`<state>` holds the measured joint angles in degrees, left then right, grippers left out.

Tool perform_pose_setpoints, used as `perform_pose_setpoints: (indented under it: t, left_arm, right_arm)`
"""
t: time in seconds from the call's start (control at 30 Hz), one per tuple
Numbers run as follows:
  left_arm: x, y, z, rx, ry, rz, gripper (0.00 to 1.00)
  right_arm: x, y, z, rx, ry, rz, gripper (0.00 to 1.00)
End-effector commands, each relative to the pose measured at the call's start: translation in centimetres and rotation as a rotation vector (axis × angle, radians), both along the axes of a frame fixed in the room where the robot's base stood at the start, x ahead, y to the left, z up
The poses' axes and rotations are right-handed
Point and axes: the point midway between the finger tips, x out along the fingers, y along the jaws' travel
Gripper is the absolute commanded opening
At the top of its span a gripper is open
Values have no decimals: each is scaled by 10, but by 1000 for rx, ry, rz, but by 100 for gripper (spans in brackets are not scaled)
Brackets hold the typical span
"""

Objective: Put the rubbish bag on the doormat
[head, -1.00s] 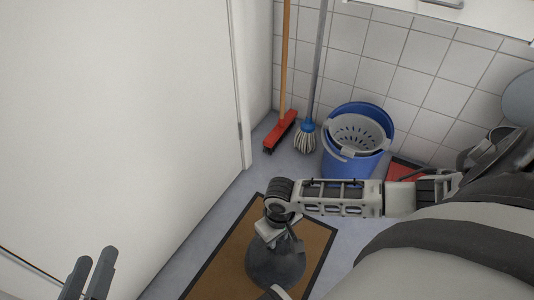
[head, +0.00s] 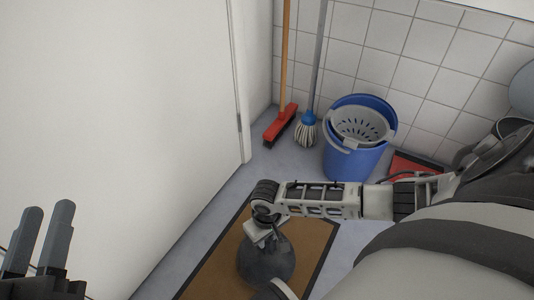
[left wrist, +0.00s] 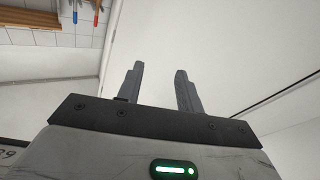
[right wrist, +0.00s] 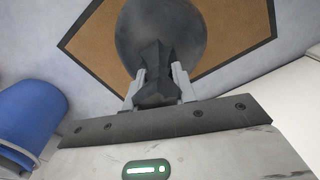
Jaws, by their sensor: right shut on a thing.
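The rubbish bag (head: 266,262) is dark grey and round with a gathered neck. In the head view it is over the brown doormat (head: 222,262) with a dark border. My right gripper (right wrist: 160,88) is shut on the bag's neck, seen in the right wrist view, where the bag (right wrist: 160,35) covers the middle of the doormat (right wrist: 95,45). I cannot tell whether the bag's bottom touches the mat. My left gripper (head: 40,238) is open and empty at the lower left of the head view, and its two fingers stand apart in the left wrist view (left wrist: 160,88).
A blue mop bucket (head: 357,140) with a grey wringer stands by the tiled wall. A red broom (head: 281,125) and a mop (head: 307,128) lean in the corner. A white door (head: 120,120) rises along the left of the mat. A red object (head: 412,165) lies right of the bucket.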

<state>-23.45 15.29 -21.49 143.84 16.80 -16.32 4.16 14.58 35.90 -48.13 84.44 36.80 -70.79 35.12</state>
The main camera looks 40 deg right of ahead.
Motion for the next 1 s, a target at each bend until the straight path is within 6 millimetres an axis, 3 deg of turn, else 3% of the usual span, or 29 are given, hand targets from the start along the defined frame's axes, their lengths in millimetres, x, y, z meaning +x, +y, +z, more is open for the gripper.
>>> perform_pose_setpoints:
  t: [0.17, 0.2, 0.23, 0.27, 0.63, 0.83, 1.0]
  left_arm:
    - [0, 0, 0, 1, -3, 1, 36]
    - [0, 0, 0, 1, -3, 1, 36]
    - [0, 0, 0, 1, -3, 1, 36]
    - [0, 0, 0, 1, -3, 1, 36]
    - [0, 0, 3, -5, 11, -5, 36]
    - [-18, -6, -29, -78, 305, -40, 36]
    - [-22, -5, -39, -1, 374, -23, 36]
  right_arm:
    - [2, 1, -1, 2, -4, -1, 0]
    - [0, 0, -2, 0, 0, 0, 38]
    - [0, 0, -2, 0, 0, 0, 46]
    - [0, 0, -2, 1, 0, 0, 49]
    - [0, 0, 6, 0, -1, 0, 49]
    - [0, 0, 41, 2, -2, 0, 49]
    - [0, 0, 81, 1, -1, -1, 49]
